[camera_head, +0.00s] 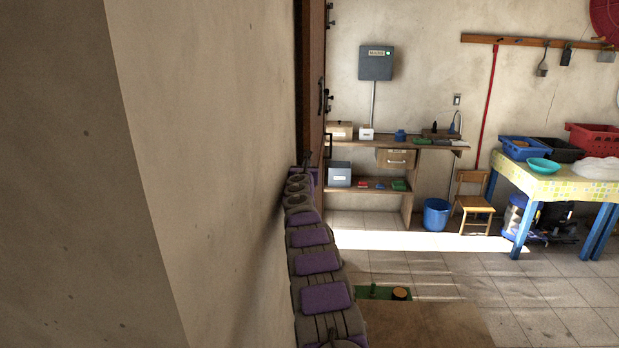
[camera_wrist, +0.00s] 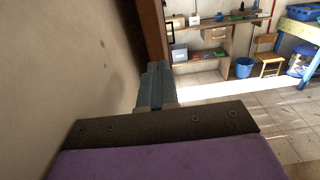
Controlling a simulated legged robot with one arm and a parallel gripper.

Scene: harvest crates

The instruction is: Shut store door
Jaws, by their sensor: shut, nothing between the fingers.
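The store door (camera_head: 313,75) shows as a narrow strip of dark brown wood just past the end of the near wall, seen almost edge-on. Black metal fittings, including a handle (camera_head: 322,95), are on its right side. The brown wood also shows in the wrist view (camera_wrist: 153,30). My gripper (camera_wrist: 157,66) is shut and empty, pointing forward along the wall toward the lower part of the brown wood. I cannot tell whether its tips touch the door. In the head view my arm hides the door's lower part.
The plain wall (camera_head: 215,150) runs close along my arm's left side. Beyond stand a wooden workbench (camera_head: 430,145), a blue bucket (camera_head: 436,215), a small chair (camera_head: 474,203) and a table (camera_head: 545,183) with crates. The tiled floor (camera_head: 450,262) between is mostly clear.

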